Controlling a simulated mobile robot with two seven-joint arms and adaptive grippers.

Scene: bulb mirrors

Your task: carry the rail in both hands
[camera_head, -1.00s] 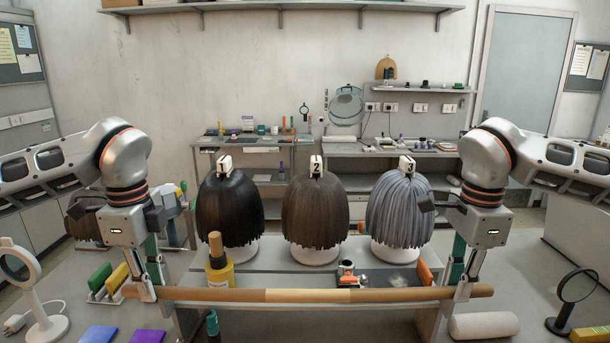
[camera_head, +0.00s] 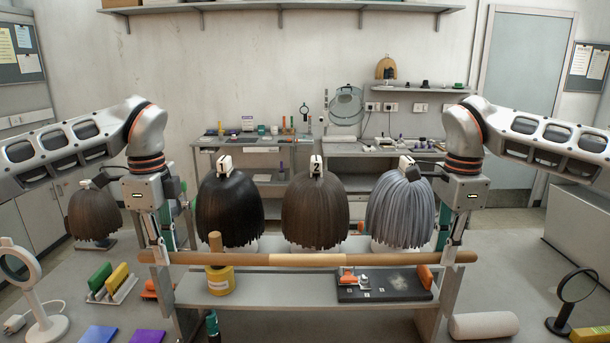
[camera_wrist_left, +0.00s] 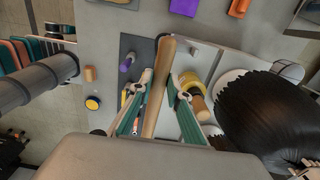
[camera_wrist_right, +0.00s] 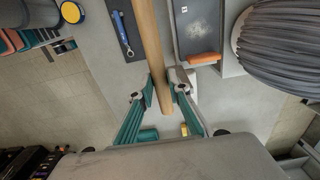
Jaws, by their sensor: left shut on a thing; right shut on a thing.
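The rail (camera_head: 305,259), a long round wooden rod with a paler middle section, is held level across the picture in the head view. My left gripper (camera_head: 155,256) is shut on it near its left end. My right gripper (camera_head: 450,256) is shut on it near its right end. The rail also runs between the fingers in the left wrist view (camera_wrist_left: 158,100) and in the right wrist view (camera_wrist_right: 153,50). It passes in front of the wig stands' bases and partly hides them.
Three wigs stand behind the rail: black (camera_head: 230,210), brown (camera_head: 315,210) and grey (camera_head: 400,205). A yellow jar (camera_head: 221,281) with a wooden handle and a dark tray (camera_head: 385,290) sit on the grey riser. Round mirrors stand at left (camera_head: 20,265) and right (camera_head: 575,290).

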